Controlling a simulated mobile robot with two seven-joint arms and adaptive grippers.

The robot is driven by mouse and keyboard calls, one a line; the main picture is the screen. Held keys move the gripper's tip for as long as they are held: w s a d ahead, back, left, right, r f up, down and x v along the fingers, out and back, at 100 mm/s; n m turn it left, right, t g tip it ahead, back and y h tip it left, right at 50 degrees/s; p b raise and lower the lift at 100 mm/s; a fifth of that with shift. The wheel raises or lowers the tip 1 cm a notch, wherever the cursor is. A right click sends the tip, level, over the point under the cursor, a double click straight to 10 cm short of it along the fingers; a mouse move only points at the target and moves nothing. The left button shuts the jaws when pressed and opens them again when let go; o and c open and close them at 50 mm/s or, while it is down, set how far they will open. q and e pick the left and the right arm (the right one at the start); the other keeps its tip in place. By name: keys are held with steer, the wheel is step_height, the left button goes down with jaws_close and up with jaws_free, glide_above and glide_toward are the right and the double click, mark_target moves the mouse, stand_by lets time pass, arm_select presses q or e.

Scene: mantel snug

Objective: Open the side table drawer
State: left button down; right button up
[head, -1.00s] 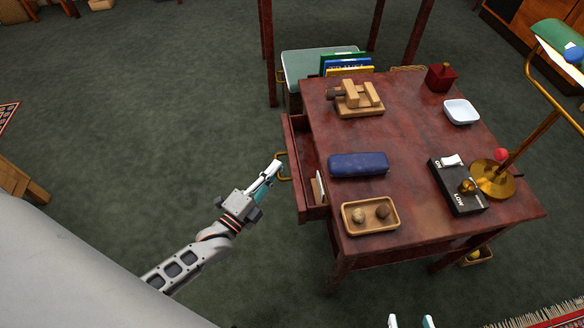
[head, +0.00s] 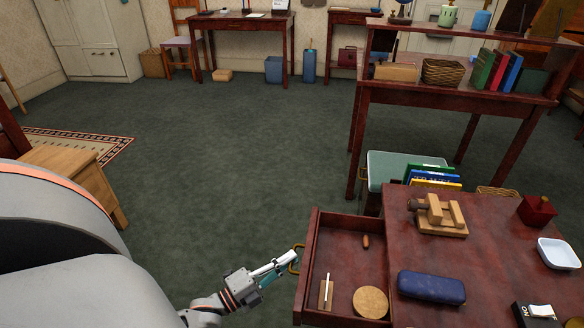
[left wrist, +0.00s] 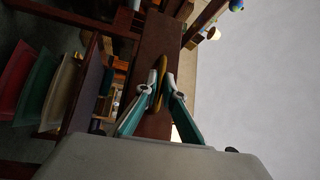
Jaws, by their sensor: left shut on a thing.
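The side table (head: 483,232) is dark red wood and stands at the lower right of the head view. Its drawer (head: 341,262) stands well out from the table's left side, with its inside showing. My left gripper (head: 288,264) is shut on the brass drawer handle (head: 296,259) at the drawer's front. In the left wrist view both fingers (left wrist: 161,92) close around the yellowish handle (left wrist: 161,70), against the brown drawer front (left wrist: 153,45). My right gripper is out of view.
In the drawer lie a round tan disc (head: 370,302), a small wooden piece with a white stick (head: 326,294) and a small brown item (head: 366,241). A blue case (head: 431,287) and wooden blocks (head: 438,216) are on the tabletop. Open green carpet (head: 200,190) lies left of the drawer.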

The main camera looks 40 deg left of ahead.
arm_select(q)
steer(key=c, duration=2.2)
jaws_free()
steer(key=shift+o, duration=0.2)
steer(key=shift+s, duration=0.1)
steer(key=v, duration=1.1)
steer(key=shift+s, duration=0.4)
steer(key=shift+f, duration=0.15)
